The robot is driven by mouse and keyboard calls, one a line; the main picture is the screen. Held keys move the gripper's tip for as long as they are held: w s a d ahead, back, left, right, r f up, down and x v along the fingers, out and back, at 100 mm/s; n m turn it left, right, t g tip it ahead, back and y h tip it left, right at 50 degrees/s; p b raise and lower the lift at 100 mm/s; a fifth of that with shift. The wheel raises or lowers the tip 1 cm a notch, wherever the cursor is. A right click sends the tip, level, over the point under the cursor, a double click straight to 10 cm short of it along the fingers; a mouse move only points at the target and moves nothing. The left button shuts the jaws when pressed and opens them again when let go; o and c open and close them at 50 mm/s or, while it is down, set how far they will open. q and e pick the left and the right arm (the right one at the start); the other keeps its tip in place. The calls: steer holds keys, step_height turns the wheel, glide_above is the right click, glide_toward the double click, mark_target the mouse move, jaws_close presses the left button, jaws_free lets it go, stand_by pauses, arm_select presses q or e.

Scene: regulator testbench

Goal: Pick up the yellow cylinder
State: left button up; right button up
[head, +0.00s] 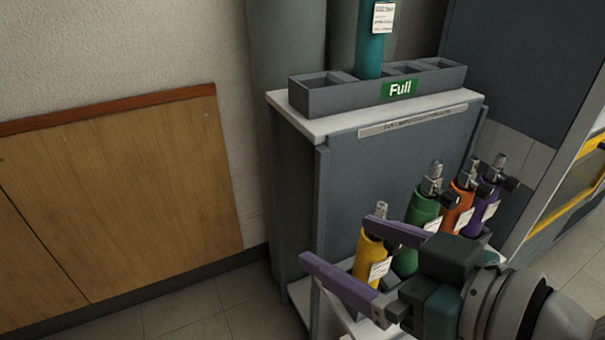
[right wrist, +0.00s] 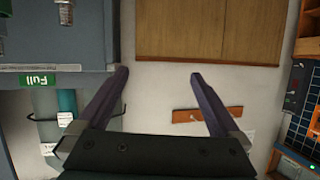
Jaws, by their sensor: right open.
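The yellow cylinder (head: 369,256) stands upright with a metal valve on top and a white label, at the left end of a row at the front of the grey cabinet. My right gripper (head: 338,240) is open and empty, its purple fingers pointing left. In the head view the fingers overlap the cylinder's outline, one across its upper part and one below. In the right wrist view the open fingers (right wrist: 158,74) have only wall and wood panel between them; no yellow shows there. The cylinder's base is hidden behind the gripper. My left gripper is not in view.
Green (head: 421,212), orange (head: 459,206) and purple (head: 486,206) cylinders stand right of the yellow one. A grey rack marked "Full" (head: 340,97) on the cabinet holds a teal cylinder (head: 371,45). A yellow rail (head: 565,215) is at right. Floor (head: 215,313) at left is clear.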

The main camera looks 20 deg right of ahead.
steer(key=w+d+f+m+t+h+b, duration=0.1)
steer(key=d+f+b, duration=0.1)
steer(key=f+b, duration=0.45)
steer(key=w+d+f+m+t+h+b, duration=0.1)
steer(key=d+f+b, duration=0.1)
steer(key=f+b, duration=0.4)
steer(key=m+t+h+b, duration=0.2)
steer(key=h+b, duration=0.2)
steer(key=b, duration=0.2)
glide_toward(379, 267)
steer(key=w+a, duration=0.1)
steer(key=w, duration=0.2)
steer(key=shift+w+d+f+h+b, duration=0.3)
steer(key=shift+w+d+b, duration=0.3)
steer(key=shift+w, duration=0.1)
steer(key=w, duration=0.3)
steer(key=shift+w+d+r+b, duration=0.15)
steer(key=shift+w+d+b, duration=0.05)
steer(key=shift+d+b, duration=0.1)
steer(key=w, duration=0.1)
steer(key=w+b, duration=0.1)
steer(key=w, duration=0.3)
steer(key=shift+w+d+r, duration=0.15)
steer(key=shift+d+r, duration=0.15)
steer(key=shift+d, duration=0.05)
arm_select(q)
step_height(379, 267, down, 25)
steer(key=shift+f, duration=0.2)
